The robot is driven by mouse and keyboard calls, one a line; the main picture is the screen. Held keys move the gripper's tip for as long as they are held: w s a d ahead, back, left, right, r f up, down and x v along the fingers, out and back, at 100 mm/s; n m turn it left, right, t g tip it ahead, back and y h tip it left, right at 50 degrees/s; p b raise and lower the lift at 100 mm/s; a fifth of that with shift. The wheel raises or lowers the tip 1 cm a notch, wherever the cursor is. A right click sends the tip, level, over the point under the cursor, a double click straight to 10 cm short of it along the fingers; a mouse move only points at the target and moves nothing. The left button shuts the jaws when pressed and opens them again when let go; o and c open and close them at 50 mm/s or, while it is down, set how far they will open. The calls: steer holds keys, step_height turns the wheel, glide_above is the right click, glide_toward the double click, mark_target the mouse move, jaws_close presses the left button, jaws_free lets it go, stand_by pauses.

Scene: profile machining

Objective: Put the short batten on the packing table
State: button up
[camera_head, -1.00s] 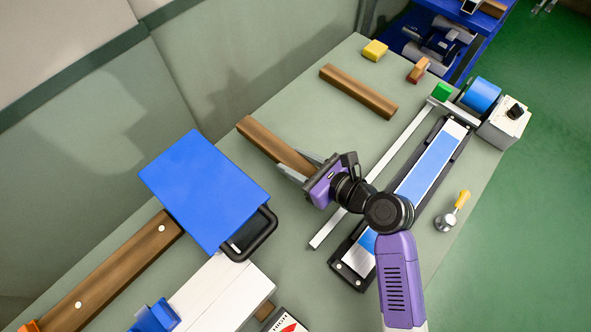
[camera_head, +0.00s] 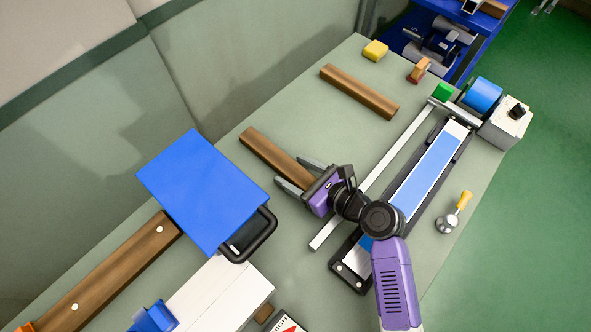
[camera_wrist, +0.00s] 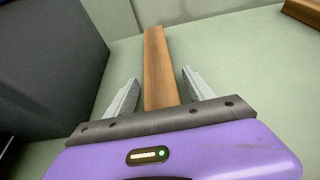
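A brown wooden batten (camera_head: 268,150) lies at the left side of the grey-green table (camera_head: 310,110), just right of the blue box-like housing. My gripper (camera_head: 302,174) is open around its near end, one finger on each side. In the wrist view the batten (camera_wrist: 158,65) runs straight away between the fingertips (camera_wrist: 160,84), with a gap on both sides. Its near end is hidden by my gripper. A second brown batten (camera_head: 358,91) lies farther back; its edge also shows in the wrist view (camera_wrist: 304,12). I cannot tell which is shorter.
The blue housing (camera_head: 203,190) with a black handle stands close on the left. A long rail fixture with a blue strip (camera_head: 430,168) lies right. A yellow block (camera_head: 375,50), a stamp (camera_head: 418,70) and a yellow-handled tool (camera_head: 454,212) lie around. A blue table (camera_head: 478,22) stands beyond.

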steer(key=shift+r, duration=0.1)
steer(key=shift+s+d+r, duration=0.1)
steer(key=shift+d+r, duration=0.05)
steer(key=v, duration=1.1)
steer(key=shift+s+d+r, duration=0.15)
steer(key=shift+r, duration=0.05)
